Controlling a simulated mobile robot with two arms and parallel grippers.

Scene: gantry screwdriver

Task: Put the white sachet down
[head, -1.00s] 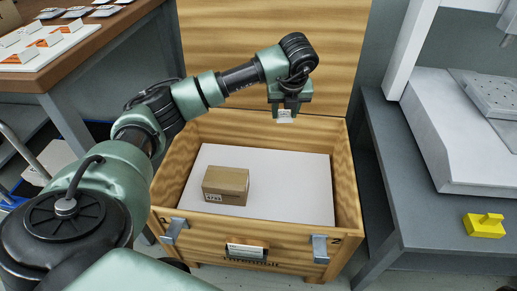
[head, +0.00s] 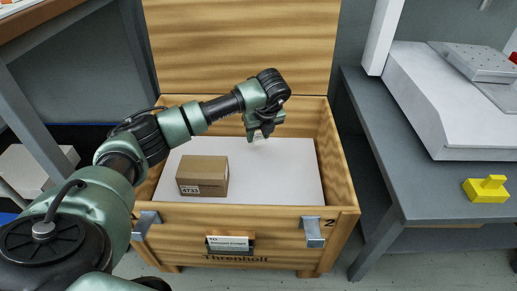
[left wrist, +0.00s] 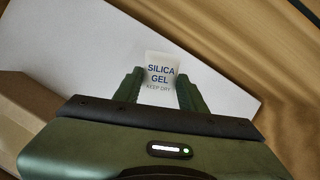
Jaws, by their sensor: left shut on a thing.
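The white sachet (left wrist: 161,70), printed "SILICA GEL KEEP DRY", is between the two fingers of my left gripper (left wrist: 158,88) in the left wrist view. The gripper is shut on it. In the head view my left gripper (head: 260,133) is inside the open wooden crate (head: 262,218), toward its back right, over the white floor panel (head: 270,185). Only a small part of the sachet shows there, below the fingers. I cannot tell whether the sachet touches the panel. My right gripper is not in view.
A brown cardboard box (head: 202,176) sits on the panel at the crate's left. The crate's lid (head: 240,45) stands open behind. A grey bench (head: 430,175) with a yellow object (head: 486,189) is on the right. The panel's right and front parts are clear.

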